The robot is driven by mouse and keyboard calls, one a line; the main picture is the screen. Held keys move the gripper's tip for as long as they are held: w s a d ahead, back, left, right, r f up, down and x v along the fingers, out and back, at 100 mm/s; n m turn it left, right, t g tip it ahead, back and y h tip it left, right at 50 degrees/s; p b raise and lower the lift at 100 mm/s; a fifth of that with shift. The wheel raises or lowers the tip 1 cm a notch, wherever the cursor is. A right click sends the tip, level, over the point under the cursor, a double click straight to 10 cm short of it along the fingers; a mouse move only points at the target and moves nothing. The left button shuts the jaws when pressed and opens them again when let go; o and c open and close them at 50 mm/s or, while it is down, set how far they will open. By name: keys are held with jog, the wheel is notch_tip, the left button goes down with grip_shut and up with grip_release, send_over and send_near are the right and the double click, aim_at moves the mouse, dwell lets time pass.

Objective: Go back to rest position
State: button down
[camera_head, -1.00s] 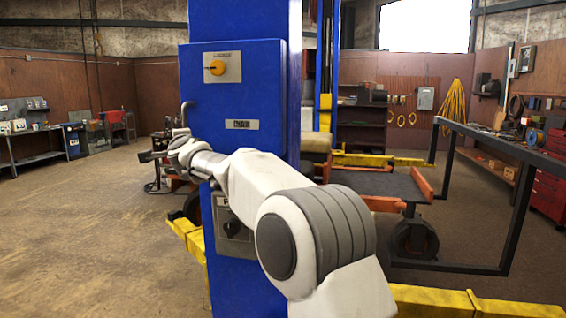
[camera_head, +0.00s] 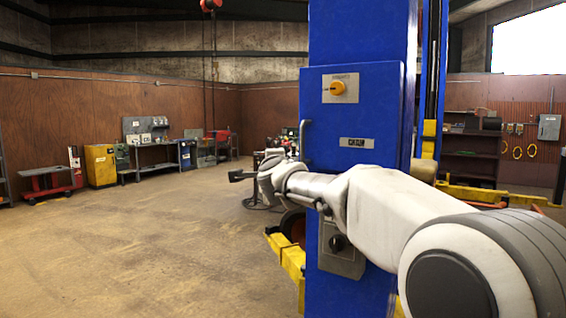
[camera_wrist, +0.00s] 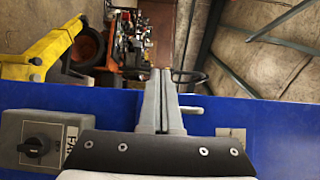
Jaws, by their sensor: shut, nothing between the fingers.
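My gripper (camera_head: 236,175) is at the end of my outstretched arm, left of the blue lift column (camera_head: 361,60) in the head view. In the wrist view my gripper (camera_wrist: 161,80) is shut with its fingers together and nothing between them. The column's blue cabinet has a yellow rotary knob (camera_head: 338,88) at the top and a handle (camera_head: 304,139) on its left edge. A grey switch box (camera_head: 340,245) with a black knob sits low on the column. It also shows in the wrist view (camera_wrist: 40,140). My arm hides part of the cabinet front.
A yellow lift arm (camera_head: 288,262) lies at the column's foot with a dark wheel (camera_head: 293,226) behind it. A red cart (camera_head: 50,180) and a yellow cabinet (camera_head: 100,165) stand along the far left wall. The floor (camera_head: 150,245) to the left is open.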

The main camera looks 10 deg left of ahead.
jog(key=s+d+f+n+g, duration=0.35)
jog(key=s+d+n, duration=0.55)
jog(key=s+d, duration=0.4)
jog(key=s+d+f+n+g+h, duration=0.2)
jog(key=s+d+f+g+h, duration=0.1)
jog(key=s+d+f, duration=0.7)
jog(key=s+d+f+n+g+h, duration=0.3)
jog(key=s+d+f+g, duration=0.2)
jog(key=s+d+f, duration=0.6)
jog(key=s+d, duration=0.1)
jog(key=s, duration=0.6)
jog(key=shift+s+d, duration=0.2)
jog(key=shift+s, duration=0.05)
